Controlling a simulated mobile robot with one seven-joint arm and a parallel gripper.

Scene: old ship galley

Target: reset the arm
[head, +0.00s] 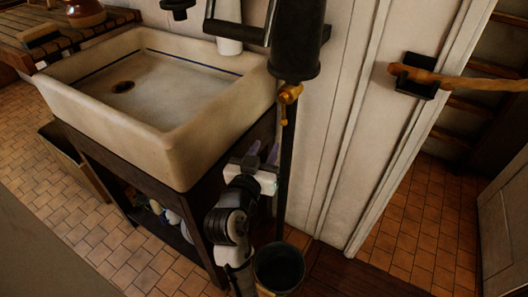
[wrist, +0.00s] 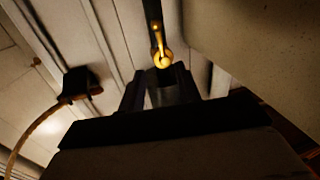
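My gripper (head: 263,152) is in the middle of the head view, below the brass tap (head: 289,94) and beside the right front corner of the sink. It points upward, with its two dark fingers apart. In the wrist view my gripper (wrist: 158,82) also shows its fingers apart, with the brass tap (wrist: 161,57) beyond them. I see nothing clearly held; the space low between the fingers is dark. My arm rises from the bottom of the head view.
A pale stone sink (head: 165,135) stands on a dark wooden stand left of my gripper. A dark bucket (head: 279,268) is on the floor close to my arm. A rope (head: 465,82) runs from a wall bracket (head: 416,76) across the doorway.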

